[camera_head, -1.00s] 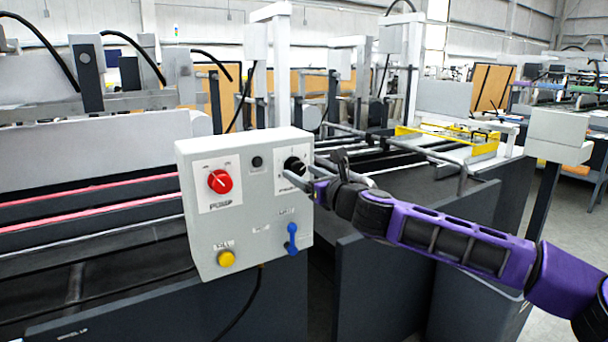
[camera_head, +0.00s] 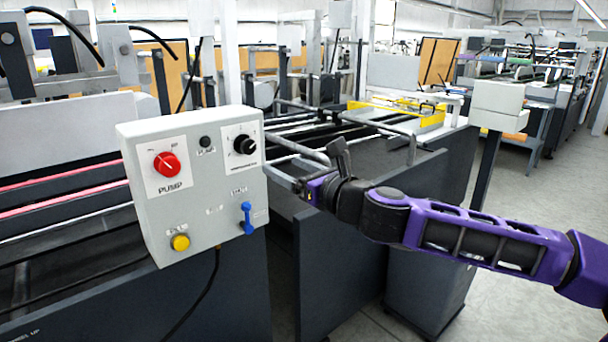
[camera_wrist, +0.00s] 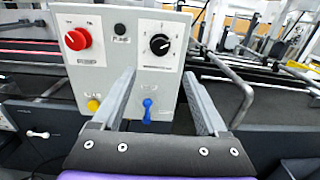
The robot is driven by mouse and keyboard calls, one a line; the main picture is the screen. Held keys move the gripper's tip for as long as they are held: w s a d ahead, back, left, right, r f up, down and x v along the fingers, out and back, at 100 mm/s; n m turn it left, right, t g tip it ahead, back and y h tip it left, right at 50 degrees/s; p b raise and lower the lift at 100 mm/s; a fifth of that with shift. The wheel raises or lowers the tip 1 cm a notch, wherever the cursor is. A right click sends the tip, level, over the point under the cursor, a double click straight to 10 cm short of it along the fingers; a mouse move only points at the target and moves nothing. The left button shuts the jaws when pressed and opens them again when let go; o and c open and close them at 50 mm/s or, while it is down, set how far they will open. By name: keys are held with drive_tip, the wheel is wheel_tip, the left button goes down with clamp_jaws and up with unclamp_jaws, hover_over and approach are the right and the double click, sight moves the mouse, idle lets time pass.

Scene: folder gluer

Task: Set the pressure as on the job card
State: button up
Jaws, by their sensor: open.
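A grey control box (camera_head: 215,215) carries a red pump knob (camera_head: 166,164), a black dial (camera_head: 244,145) on a white scale plate, a small dark round part, a yellow button (camera_head: 180,242) and a blue lever (camera_head: 248,218). The same black dial (camera_wrist: 160,44) is in the wrist view, above and between my fingers. My gripper (camera_wrist: 160,100) is open and empty, its fingers spread in front of the box. The blue lever (camera_wrist: 147,110) shows between the fingers, apart from both. In the head view my gripper (camera_head: 305,188) is right of the box. Dial markings are too small to read. I see no job card.
Metal rails (camera_head: 300,150) of the machine lie behind and right of the box. A dark side panel (camera_head: 340,265) stands below my arm. A grey box on a post (camera_head: 500,105) stands at the right, with open floor beyond.

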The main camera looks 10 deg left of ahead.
drive_tip(key=v, duration=0.5)
drive_tip(key=shift+a, duration=0.15)
